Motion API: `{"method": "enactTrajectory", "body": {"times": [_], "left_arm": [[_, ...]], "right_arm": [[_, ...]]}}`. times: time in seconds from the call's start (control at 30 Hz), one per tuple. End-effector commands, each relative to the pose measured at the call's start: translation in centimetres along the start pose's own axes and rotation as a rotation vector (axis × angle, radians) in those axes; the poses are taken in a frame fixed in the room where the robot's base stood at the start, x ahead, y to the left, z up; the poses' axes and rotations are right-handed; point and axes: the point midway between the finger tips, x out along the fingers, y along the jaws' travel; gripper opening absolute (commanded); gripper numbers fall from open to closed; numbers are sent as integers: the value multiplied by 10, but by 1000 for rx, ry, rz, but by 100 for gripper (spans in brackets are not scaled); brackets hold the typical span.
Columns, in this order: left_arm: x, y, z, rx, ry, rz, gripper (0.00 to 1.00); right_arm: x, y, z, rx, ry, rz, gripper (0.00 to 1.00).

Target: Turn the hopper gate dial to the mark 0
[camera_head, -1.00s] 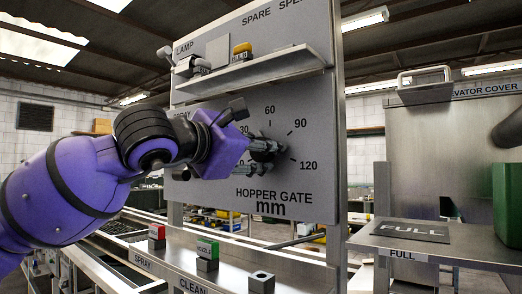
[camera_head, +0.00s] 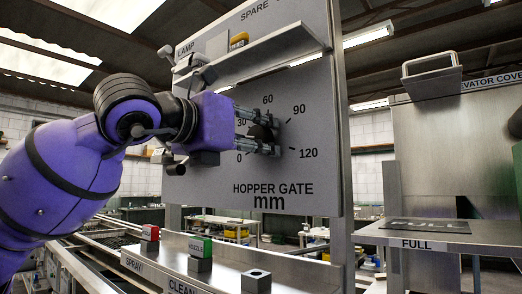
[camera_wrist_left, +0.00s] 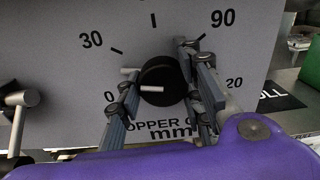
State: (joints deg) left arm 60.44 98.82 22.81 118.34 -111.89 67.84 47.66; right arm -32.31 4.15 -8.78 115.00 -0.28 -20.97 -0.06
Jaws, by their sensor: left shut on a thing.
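The hopper gate dial is a round black knob (camera_head: 262,133) on the grey upright panel. Its marks run from 0 at lower left, over 60 at the top, to 120 at lower right. My left gripper (camera_head: 258,132) reaches it from the left, one finger above and one below the knob. In the left wrist view the dial (camera_wrist_left: 160,80) sits between the fingers of the gripper (camera_wrist_left: 162,92), which is shut on it. A pale line on its face points left, roughly towards the 0 side; the exact reading is unclear. My right gripper is not in view.
Below stand red (camera_head: 150,232) and green (camera_head: 200,247) topped blocks and a grey block (camera_head: 256,281). A metal table (camera_head: 450,236) stands at right.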

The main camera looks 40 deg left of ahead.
Motion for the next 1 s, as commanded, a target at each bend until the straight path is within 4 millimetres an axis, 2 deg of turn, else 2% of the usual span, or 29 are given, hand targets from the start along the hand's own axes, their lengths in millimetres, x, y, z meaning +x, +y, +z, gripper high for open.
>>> {"method": "enactTrajectory", "body": {"times": [0.5,1.0], "left_arm": [[-1,2,3,-402,-14,3,8],[-2,2,3,-524,-14,1,8]], "right_arm": [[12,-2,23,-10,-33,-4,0],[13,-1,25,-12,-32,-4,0]]}}
